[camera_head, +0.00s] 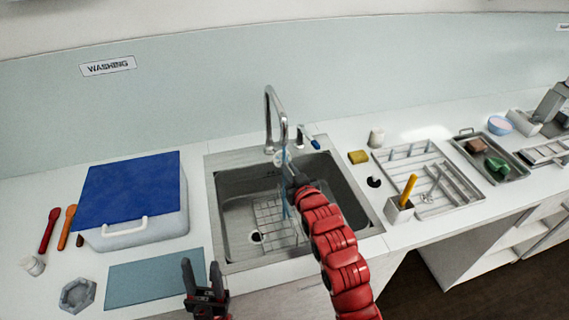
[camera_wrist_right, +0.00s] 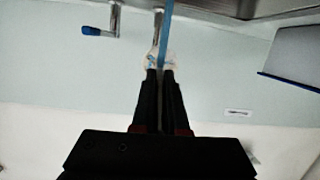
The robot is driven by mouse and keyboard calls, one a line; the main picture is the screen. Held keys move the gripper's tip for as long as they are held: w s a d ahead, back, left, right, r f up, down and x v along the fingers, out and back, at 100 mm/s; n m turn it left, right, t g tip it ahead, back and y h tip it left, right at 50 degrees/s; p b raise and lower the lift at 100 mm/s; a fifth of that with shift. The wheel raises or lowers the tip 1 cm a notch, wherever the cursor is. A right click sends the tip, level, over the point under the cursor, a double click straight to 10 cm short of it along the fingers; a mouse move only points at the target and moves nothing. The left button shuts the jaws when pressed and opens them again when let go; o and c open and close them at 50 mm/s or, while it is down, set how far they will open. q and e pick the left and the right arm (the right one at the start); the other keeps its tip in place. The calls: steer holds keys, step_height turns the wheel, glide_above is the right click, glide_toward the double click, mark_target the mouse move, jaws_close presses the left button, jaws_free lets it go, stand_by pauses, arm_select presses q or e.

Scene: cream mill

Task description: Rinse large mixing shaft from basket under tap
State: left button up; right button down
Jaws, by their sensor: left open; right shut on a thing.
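My right gripper (camera_head: 290,170) reaches over the sink (camera_head: 237,187) beneath the tap (camera_head: 271,105). It is shut on a small pale thing, probably the mixing shaft (camera_head: 281,157), largely hidden by the gripper. That pale end also shows past the fingertips in the right wrist view (camera_wrist_right: 152,60). A blue water stream (camera_head: 284,190) runs from the tap past the held thing; the wrist view shows it as a blue band (camera_wrist_right: 165,28). My left gripper (camera_head: 202,275) is open and empty in front of the sink. I cannot make out a basket for certain.
A white box with a blue lid (camera_head: 130,190) stands left of the sink, behind a blue mat (camera_head: 155,275). A wire grid (camera_head: 275,220) lies in the sink. A drying rack (camera_head: 430,180) and a small holder (camera_head: 398,212) stand to the right.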

steer(key=shift+w+d, duration=0.1)
steer(key=shift+d, duration=0.05)
steer(key=shift+w+d, duration=0.2)
steer(key=shift+d, duration=0.2)
steer(key=s+d, duration=0.4)
steer(key=s, duration=0.3)
stand_by(0.7)
stand_by(0.6)
stand_by(0.5)
steer(key=s+d+r+p, duration=0.2)
steer(key=s+r+p, duration=0.1)
steer(key=s+r, duration=0.1)
steer(key=shift+s+d, duration=0.2)
